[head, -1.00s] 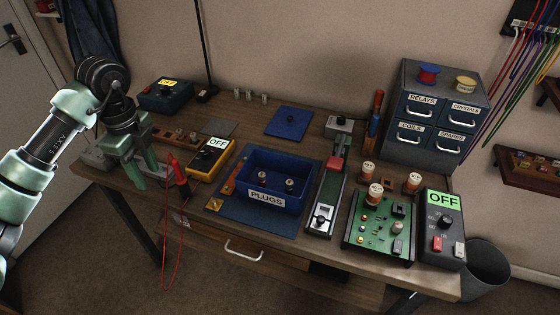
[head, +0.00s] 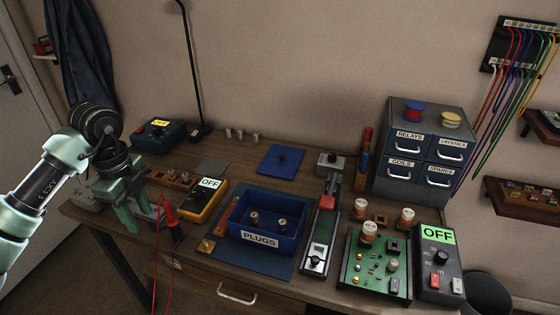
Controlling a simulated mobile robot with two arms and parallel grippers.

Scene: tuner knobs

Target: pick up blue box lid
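The blue box lid (head: 281,158) is a flat blue square with a small dark knob on top. It lies on the wooden bench behind the blue open box (head: 296,240), which is labelled PLUGS and holds two small knobs. My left gripper (head: 143,217) is at the bench's left front, its two greenish fingers pointing down and spread apart with nothing seen between them. It is well to the left of the lid and not touching it. My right gripper is not in view.
A yellow meter (head: 204,202) marked OFF and a red probe (head: 170,217) with a red cable are between my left gripper and the box. A grey drawer cabinet (head: 414,176), a green circuit board (head: 376,267) and a slide device (head: 320,235) stand right. A lamp pole (head: 189,75) rises at the back.

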